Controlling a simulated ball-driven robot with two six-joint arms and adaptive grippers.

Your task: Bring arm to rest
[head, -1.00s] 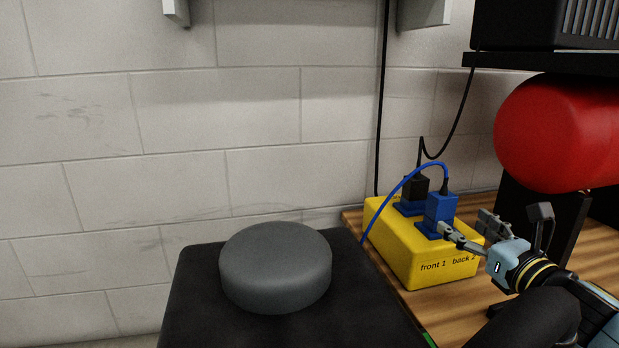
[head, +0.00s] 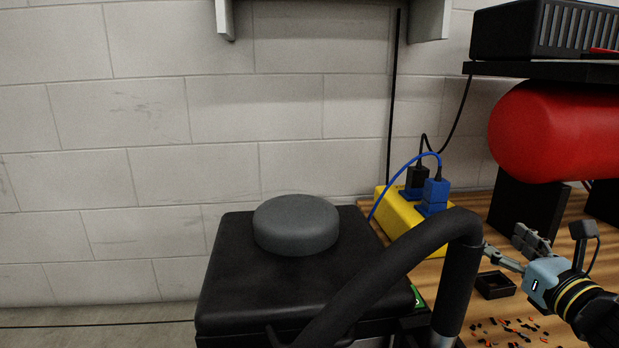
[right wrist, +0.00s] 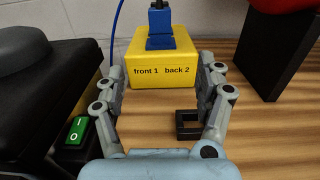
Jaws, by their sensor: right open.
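My right gripper (head: 508,247) is above the wooden bench at the right of the head view. In the right wrist view its two fingers (right wrist: 163,86) are spread apart with nothing between them. The yellow power box (head: 397,207) stands on the bench beyond the fingers, with a blue plug (head: 434,193) and a black plug (head: 417,178) in its top. In the right wrist view the box (right wrist: 152,72) reads "front 1 back 2" and the blue plug (right wrist: 160,28) stands on it. My left gripper is not in view.
A black machine with a round grey top (head: 296,224) stands left of the bench. A thick black hose (head: 400,258) arches in front. A red cylinder (head: 556,130) hangs over the bench. A small black square tray (head: 494,285) and scattered bits (head: 515,330) lie on the bench. A green switch (right wrist: 77,130) shows low left.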

